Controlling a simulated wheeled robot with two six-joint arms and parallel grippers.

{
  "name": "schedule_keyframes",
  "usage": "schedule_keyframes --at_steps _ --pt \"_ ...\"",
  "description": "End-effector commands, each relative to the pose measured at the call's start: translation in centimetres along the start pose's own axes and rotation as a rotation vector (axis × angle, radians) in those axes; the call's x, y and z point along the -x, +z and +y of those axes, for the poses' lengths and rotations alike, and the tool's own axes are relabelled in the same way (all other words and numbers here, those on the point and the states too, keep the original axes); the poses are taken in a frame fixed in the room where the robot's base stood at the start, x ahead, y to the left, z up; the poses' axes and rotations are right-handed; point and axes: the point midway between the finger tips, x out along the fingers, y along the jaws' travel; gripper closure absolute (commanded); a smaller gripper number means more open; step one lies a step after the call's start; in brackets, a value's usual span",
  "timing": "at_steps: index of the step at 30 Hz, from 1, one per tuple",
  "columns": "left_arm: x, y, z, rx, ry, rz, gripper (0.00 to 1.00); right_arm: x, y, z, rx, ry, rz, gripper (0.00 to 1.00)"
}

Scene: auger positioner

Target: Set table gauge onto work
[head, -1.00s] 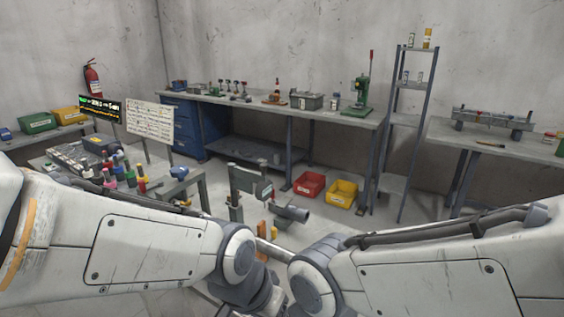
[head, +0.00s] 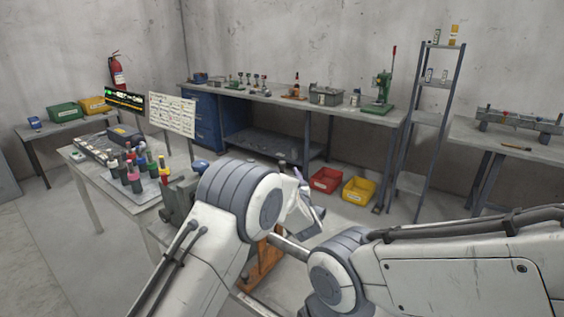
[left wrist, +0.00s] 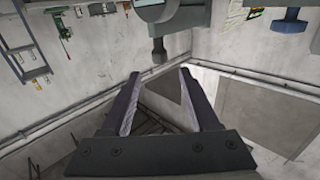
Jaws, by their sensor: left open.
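My left gripper (head: 308,200) is partly hidden behind its own arm in the head view. In the left wrist view its two dark fingers (left wrist: 162,75) are spread apart with nothing between them. A grey-green machine part with a short downward-pointing stub (left wrist: 158,48) shows just beyond the fingertips, apart from them as far as I can tell. A blue knob (left wrist: 290,22) is at its upper right. I cannot tell which thing is the table gauge; the work is not clearly visible either. My right gripper is not in view.
A side table (head: 90,185) at left holds several coloured-handled tools (head: 135,172). A long workbench (head: 290,103) runs along the back wall. Red (head: 326,180) and yellow (head: 359,190) bins stand on the floor. An orange-brown stand (head: 262,262) is low between my arms.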

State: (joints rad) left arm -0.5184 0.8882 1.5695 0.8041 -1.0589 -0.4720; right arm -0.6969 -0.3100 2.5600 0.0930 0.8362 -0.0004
Motion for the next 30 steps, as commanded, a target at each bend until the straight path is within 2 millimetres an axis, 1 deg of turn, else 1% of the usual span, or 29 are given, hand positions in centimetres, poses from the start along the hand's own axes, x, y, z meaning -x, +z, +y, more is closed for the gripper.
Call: schedule_keyframes --at_steps 1,6,9,12,18,27,28,29,30 --pt "-1.1 -0.2 -0.1 0.0 -0.002 0.0 0.39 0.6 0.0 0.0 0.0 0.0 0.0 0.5" --pt "-4.1 -0.1 -0.1 -0.001 -0.001 -0.002 0.39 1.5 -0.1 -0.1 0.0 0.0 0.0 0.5" --pt "-5.6 -0.2 -0.1 0.001 0.0 -0.001 0.39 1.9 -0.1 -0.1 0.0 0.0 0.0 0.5" --pt "-6.7 -0.1 0.0 0.0 0.001 -0.002 0.39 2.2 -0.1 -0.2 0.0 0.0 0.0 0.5" --pt "-7.8 0.0 0.0 -0.001 0.002 -0.003 0.39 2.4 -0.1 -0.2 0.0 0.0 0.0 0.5" --pt "-7.9 0.1 0.1 -0.001 0.003 -0.003 0.39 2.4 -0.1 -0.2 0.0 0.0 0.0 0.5" --pt "-7.9 0.1 0.1 -0.001 0.003 -0.003 0.46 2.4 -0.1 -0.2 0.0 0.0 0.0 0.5" --pt "-7.9 0.1 0.1 -0.001 0.003 -0.003 0.58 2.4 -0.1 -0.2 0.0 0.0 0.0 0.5" --pt "-7.9 0.0 0.1 -0.001 0.003 -0.003 0.73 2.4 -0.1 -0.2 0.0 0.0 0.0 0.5"
